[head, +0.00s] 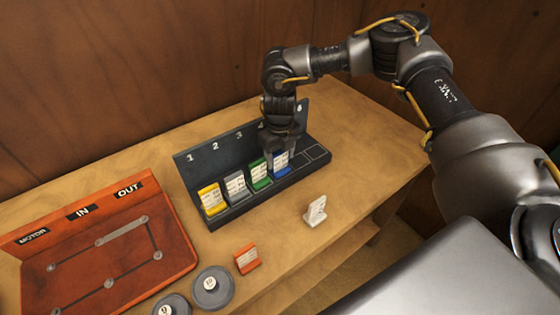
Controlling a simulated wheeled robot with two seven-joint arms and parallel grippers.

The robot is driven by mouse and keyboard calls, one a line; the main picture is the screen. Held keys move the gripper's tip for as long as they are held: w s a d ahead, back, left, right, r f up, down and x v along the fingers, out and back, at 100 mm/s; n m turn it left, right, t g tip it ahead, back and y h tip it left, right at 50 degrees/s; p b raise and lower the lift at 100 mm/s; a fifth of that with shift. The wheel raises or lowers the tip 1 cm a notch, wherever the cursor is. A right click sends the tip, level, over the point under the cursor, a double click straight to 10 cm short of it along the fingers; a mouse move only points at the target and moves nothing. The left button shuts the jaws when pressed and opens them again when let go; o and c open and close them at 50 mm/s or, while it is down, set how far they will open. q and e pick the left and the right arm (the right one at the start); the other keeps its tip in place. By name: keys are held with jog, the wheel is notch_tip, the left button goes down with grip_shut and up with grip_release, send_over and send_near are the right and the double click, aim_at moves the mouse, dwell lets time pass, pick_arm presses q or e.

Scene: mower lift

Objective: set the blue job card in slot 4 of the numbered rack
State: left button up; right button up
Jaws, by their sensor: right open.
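The dark numbered rack (183,175) stands on the wooden table, with 1, 2, 3 and 6 readable on its back. The other numbers are hidden behind my right arm. The blue job card (282,170) stands in the fourth slot from the left, just right of the green card (261,180). My right gripper (281,152) points down directly at the blue card's top, its jaws open around or just above it; I cannot tell if they touch it. My left gripper is out of view.
A yellow card (212,202) and a grey card (237,190) stand in the first two slots. The two rightmost slots look empty. A white card (316,211), an orange card (247,260) and grey discs (212,287) are in front. An orange panel (95,270) lies left.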

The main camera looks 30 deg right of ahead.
notch_tip(320, 180, up, 10)
jog(key=shift+r+b, duration=0.1)
jog(key=shift+b, duration=1.1)
